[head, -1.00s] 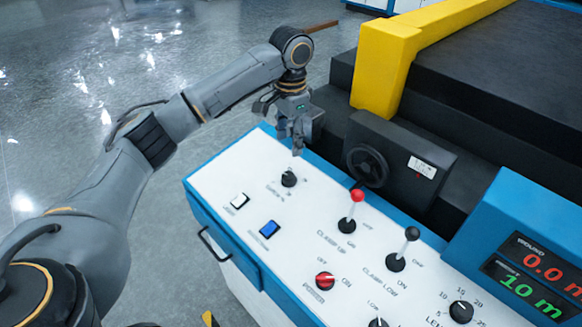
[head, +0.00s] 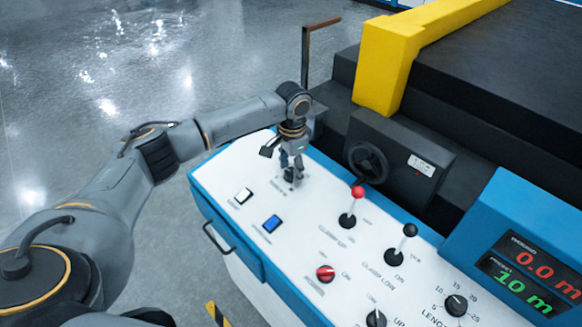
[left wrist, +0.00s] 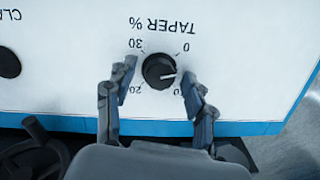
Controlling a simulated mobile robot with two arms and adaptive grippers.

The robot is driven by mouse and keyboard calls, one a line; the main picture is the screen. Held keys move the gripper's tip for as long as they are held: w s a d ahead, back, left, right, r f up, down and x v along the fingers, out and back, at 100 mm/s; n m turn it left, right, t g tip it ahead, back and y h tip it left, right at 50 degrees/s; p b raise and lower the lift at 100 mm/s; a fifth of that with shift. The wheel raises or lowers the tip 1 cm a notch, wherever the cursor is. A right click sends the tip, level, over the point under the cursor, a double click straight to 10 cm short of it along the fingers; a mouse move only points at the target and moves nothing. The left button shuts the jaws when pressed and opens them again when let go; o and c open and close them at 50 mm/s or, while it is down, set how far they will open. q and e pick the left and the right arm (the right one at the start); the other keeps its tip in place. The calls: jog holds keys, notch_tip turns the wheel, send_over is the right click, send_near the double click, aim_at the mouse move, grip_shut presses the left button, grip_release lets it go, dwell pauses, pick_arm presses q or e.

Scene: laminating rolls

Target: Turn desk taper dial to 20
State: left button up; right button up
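The taper dial (left wrist: 155,66) is a round black knob with a white pointer mark, under an upside-down "TAPER %" label in the left wrist view. Its pointer faces right in that view, between the 0 and the partly hidden 10; the 20 is at lower left. My left gripper (left wrist: 158,84) is open, with one finger on each side of the dial and visible gaps to it. In the head view my left gripper (head: 291,168) points down over the far left corner of the desk and mostly hides the dial. My right gripper is not in view.
The white desk panel (head: 318,268) also carries a white button (head: 243,196), a blue button (head: 271,224), a red-knobbed lever (head: 357,193), a black-knobbed lever (head: 409,231), a red switch (head: 325,273) and a length dial (head: 456,305). A black handwheel (head: 367,162) stands behind.

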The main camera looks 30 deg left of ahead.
pick_arm(q)
grip_shut()
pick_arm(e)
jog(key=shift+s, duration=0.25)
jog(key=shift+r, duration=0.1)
